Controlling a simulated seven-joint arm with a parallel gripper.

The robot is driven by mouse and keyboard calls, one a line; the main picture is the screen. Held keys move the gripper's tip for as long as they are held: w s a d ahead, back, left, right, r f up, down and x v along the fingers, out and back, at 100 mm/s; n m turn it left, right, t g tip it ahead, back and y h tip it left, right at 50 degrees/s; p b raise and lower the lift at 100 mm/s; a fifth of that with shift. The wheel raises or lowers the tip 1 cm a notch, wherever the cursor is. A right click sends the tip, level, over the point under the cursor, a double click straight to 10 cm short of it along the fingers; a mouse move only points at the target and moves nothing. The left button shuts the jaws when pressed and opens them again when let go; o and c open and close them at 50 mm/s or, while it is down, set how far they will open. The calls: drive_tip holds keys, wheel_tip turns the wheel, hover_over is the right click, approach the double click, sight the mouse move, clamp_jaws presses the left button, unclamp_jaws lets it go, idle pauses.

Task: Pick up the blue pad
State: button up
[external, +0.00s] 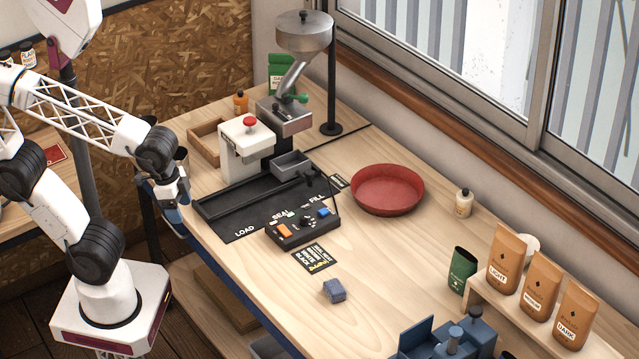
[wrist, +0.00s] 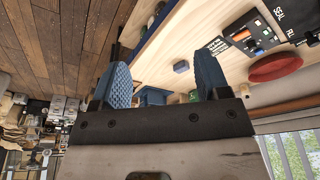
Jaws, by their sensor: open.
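The blue pad (external: 334,290), a small blue-grey block, lies on the bare wooden tabletop near the front edge, below a black label card. It also shows in the wrist view (wrist: 181,66), beyond and between my fingers. My gripper (external: 178,212) is at the left edge of the table, well to the left of the pad and apart from it. In the wrist view my gripper (wrist: 160,66) has its two ribbed blue fingers spread wide with nothing between them.
A black control box (external: 300,228) and label card (external: 315,258) lie behind the pad. A red bowl (external: 388,190) stands farther back. A blue device (external: 450,338) and coffee bags (external: 540,283) stand to the right. The wood around the pad is clear.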

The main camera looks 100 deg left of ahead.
drive_tip(key=shift+o, duration=0.5)
drive_tip(key=w+f+n+g+h, duration=0.1)
drive_tip(key=w+f+n+h, duration=0.4)
drive_tip(key=w, duration=0.4)
drive_tip(key=w+f+n+h, duration=0.35)
drive_tip(key=w+n, duration=0.35)
drive_tip(key=w, duration=0.3)
drive_tip(key=w+a+f+n+t+h, duration=0.1)
drive_tip(key=w+a+f+n+t, duration=0.1)
drive_tip(key=w+a+f+n, duration=0.1)
drive_tip(key=w+a+f+n+t, duration=0.2)
drive_tip(key=w+a+f+n, duration=0.1)
drive_tip(key=w+f+n, duration=0.2)
drive_tip(key=w+a+f+n+t+h, duration=0.1)
drive_tip(key=w+a+f+n, duration=0.3)
drive_tip(key=w, duration=0.4)
drive_tip(key=shift+f+n+t+h, duration=0.35)
drive_tip(key=shift+f+n+t, duration=0.05)
drive_tip(key=shift+f, duration=0.15)
